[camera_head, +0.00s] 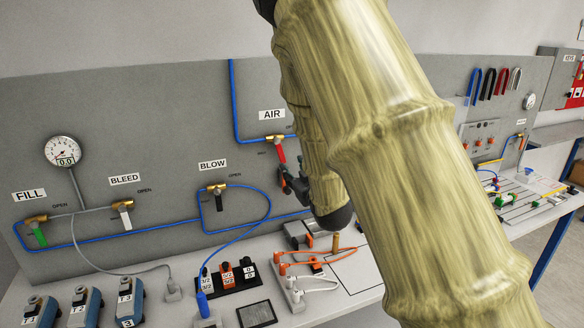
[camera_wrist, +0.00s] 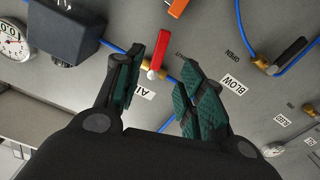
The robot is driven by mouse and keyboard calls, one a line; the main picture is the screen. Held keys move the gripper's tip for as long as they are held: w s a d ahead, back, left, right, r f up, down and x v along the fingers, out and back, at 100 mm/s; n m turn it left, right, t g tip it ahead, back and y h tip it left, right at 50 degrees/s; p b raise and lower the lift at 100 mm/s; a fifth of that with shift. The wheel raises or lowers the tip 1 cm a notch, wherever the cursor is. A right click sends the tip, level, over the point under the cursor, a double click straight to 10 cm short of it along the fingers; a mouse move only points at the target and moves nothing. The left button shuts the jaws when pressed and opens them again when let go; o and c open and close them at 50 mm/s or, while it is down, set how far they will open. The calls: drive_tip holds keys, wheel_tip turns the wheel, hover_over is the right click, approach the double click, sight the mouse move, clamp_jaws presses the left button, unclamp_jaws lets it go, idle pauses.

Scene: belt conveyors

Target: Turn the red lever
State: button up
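The red lever (camera_head: 280,152) hangs down from a brass valve under the AIR label on the grey panel. In the wrist view the red lever (camera_wrist: 160,48) shows just beyond my fingertips, roughly in line with the gap between them. My gripper (camera_wrist: 157,68) is open, with green-padded fingers apart on either side of the gap and nothing held. In the head view my gripper (camera_head: 287,178) is close to the lever's lower end, partly hidden by my arm. I cannot tell whether a finger touches the lever.
Blue tubing (camera_head: 234,100) runs along the panel. The BLOW valve's black lever (camera_head: 219,202), the BLEED valve's white lever (camera_head: 125,217) and the FILL valve's green lever (camera_head: 39,233) are to the left. A gauge (camera_head: 66,151) is above them. Boxes and hoses stand on the bench below.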

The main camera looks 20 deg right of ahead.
sight(280, 151)
drive_tip(key=c, duration=0.6)
drive_tip(key=shift+a+n+y, duration=0.1)
drive_tip(key=shift+n+y, duration=0.2)
drive_tip(key=shift+n, duration=0.5)
clamp_jaws()
drive_tip(key=w+a+f+n+g+y+p, duration=0.1)
drive_tip(key=w+n+y+p, duration=0.4)
drive_tip(key=n, duration=1.4)
drive_tip(key=shift+w+a+f+n+g+p, duration=0.3)
drive_tip(key=shift+w+a+f+n, duration=0.25)
drive_tip(key=shift+w, duration=1.5)
